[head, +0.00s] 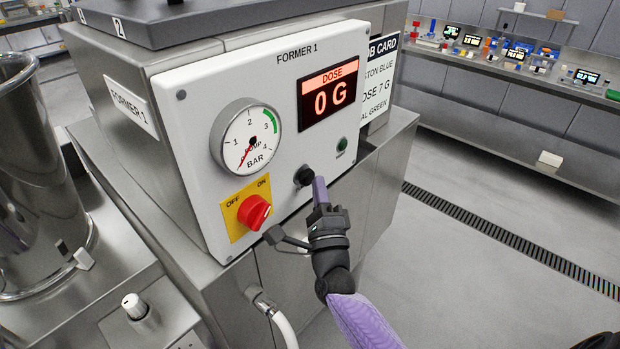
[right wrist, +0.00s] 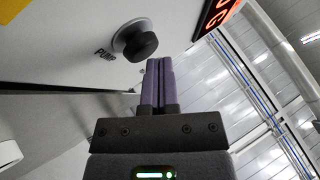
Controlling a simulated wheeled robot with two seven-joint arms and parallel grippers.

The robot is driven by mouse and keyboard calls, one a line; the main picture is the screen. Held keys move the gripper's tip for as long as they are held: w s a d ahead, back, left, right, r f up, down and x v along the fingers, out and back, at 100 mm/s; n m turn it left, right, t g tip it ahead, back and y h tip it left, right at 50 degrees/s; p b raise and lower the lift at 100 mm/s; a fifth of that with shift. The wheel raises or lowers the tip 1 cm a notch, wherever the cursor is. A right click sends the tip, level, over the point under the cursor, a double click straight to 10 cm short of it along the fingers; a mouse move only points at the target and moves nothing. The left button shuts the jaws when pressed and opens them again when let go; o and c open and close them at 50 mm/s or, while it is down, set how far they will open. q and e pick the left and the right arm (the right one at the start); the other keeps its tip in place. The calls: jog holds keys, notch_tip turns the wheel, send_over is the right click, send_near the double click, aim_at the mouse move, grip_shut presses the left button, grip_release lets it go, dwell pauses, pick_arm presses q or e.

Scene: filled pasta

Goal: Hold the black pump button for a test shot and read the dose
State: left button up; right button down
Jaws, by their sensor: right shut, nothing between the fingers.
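The black pump button (head: 304,176) is on the white FORMER 1 panel (head: 190,130), below the gauge and dose display. It also shows in the right wrist view (right wrist: 135,42), above the printed word PUMP. The red DOSE display (head: 328,92) reads 0 G. My right gripper (head: 320,186) has purple fingers closed together with nothing between them. Its tips are just right of the button in the head view. In the right wrist view the fingertips (right wrist: 160,64) are beside the button, with a small gap visible. My left gripper is not in view.
A pressure gauge (head: 246,136) has its needle at the low end. A red OFF/ON knob (head: 254,211) on a yellow plate is left of the button. A green light or button (head: 342,144) is to the right. The job card (head: 378,85), partly hidden, shows DOSE 7 G.

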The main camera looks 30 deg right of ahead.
jog(key=shift+w+a+b, duration=0.15)
jog(key=shift+w+b, duration=0.15)
jog(key=shift+w, duration=0.05)
dwell(0.4)
dwell(2.9)
jog(key=shift+s+d+p, duration=0.35)
jog(key=shift+s, duration=0.4)
jog(key=s, duration=0.1)
jog(key=s+d+p, duration=0.1)
jog(key=s, duration=0.1)
jog(key=s+d, duration=0.1)
jog(key=shift+s+p, duration=0.3)
